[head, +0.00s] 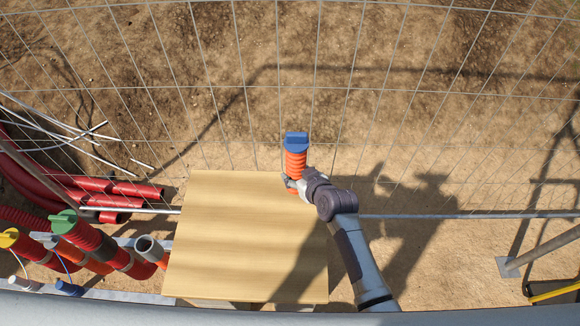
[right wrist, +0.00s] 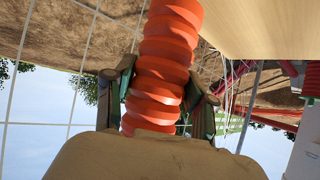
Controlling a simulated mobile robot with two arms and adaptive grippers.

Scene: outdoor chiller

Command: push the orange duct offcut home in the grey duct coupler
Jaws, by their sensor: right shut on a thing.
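The orange duct offcut (head: 295,161) is a ribbed piece with a blue cap (head: 296,139) on its upper end in the head view. My right gripper (head: 290,183) is shut on it, just past the back right corner of the wooden board. In the right wrist view the ribbed offcut (right wrist: 160,65) stands between the two fingers of my right gripper (right wrist: 157,97). The grey duct coupler (head: 149,248) is an open grey ring on an orange duct at the lower left, well apart from the offcut. My left gripper is not in view.
A bare wooden board (head: 245,235) lies between coupler and right arm. Left of the coupler are red ducts with a green cap (head: 64,222) and a yellow cap (head: 8,238). Red pipes (head: 110,188) lie behind them. A wire fence (head: 330,88) runs along the back.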

